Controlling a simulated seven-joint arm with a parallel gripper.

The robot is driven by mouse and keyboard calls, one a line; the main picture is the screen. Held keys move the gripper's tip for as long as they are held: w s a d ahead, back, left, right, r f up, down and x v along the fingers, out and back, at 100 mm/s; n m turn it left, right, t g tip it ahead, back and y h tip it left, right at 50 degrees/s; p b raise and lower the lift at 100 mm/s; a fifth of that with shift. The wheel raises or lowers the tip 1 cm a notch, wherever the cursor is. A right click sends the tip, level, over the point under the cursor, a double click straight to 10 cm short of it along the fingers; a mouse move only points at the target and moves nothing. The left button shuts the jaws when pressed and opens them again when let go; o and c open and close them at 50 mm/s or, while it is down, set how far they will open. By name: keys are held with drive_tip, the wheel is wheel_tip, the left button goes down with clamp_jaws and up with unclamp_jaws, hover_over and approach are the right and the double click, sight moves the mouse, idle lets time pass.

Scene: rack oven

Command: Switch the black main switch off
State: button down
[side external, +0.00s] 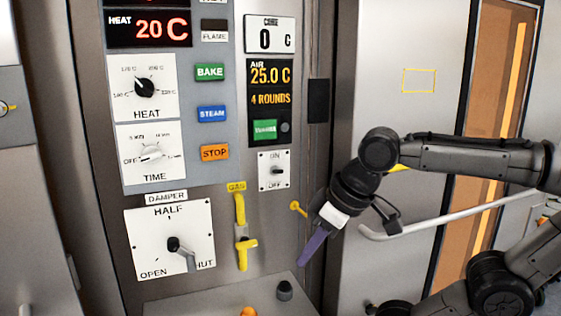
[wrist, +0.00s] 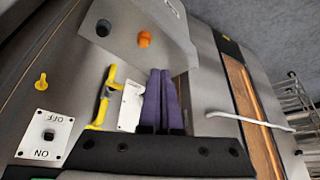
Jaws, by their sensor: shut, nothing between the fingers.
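The black main switch (side external: 277,171) is a small toggle on a white plate marked ON above and OFF below, on the oven's control panel. I cannot tell clearly which way it is set. In the wrist view the switch (wrist: 49,134) shows upside down at the lower left, clear of the fingers. My gripper (side external: 302,262) has purple fingers, shut and empty, pointing down in front of the panel. It is below and to the right of the switch in the side view, apart from it. The fingers (wrist: 160,72) are together in the wrist view.
A yellow gas lever (side external: 241,230) and the damper dial (side external: 174,243) are left of my gripper. A yellow knob (side external: 297,208) is close by. Below is a ledge with a black knob (side external: 284,290) and an orange button (side external: 248,312). A door handle (side external: 440,222) lies right.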

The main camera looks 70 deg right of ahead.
drive_tip(key=w+d+r+m+h, duration=0.1)
drive_tip(key=w+d+r+m, duration=0.1)
drive_tip(key=w+d+r, duration=0.4)
drive_tip(key=w+d+r+m+h, duration=0.1)
drive_tip(key=w+d+r+m, duration=0.15)
drive_tip(key=r, duration=0.55)
drive_tip(key=w+d+r+m+h, duration=0.1)
drive_tip(key=w+d+r+m, duration=0.15)
drive_tip(key=d+r, duration=0.4)
drive_tip(key=m+g, duration=0.1)
drive_tip(key=g, duration=0.1)
approach(279, 143)
drive_tip(key=s+a, duration=0.2)
drive_tip(key=a, duration=0.1)
drive_tip(key=shift+w+a+r+h, duration=0.25)
drive_tip(key=shift+r+h, duration=0.05)
drive_tip(key=shift+r, duration=0.15)
drive_tip(key=x, duration=1)
drive_tip(key=shift+w+f, duration=0.15)
drive_tip(key=f, duration=0.2)
drive_tip(key=shift+s+a+f, duration=0.3)
drive_tip(key=shift+s+a, duration=0.05)
drive_tip(key=shift+a, duration=0.05)
drive_tip(key=shift+s+a+f, duration=0.1)
drive_tip(key=shift+f, duration=0.3)
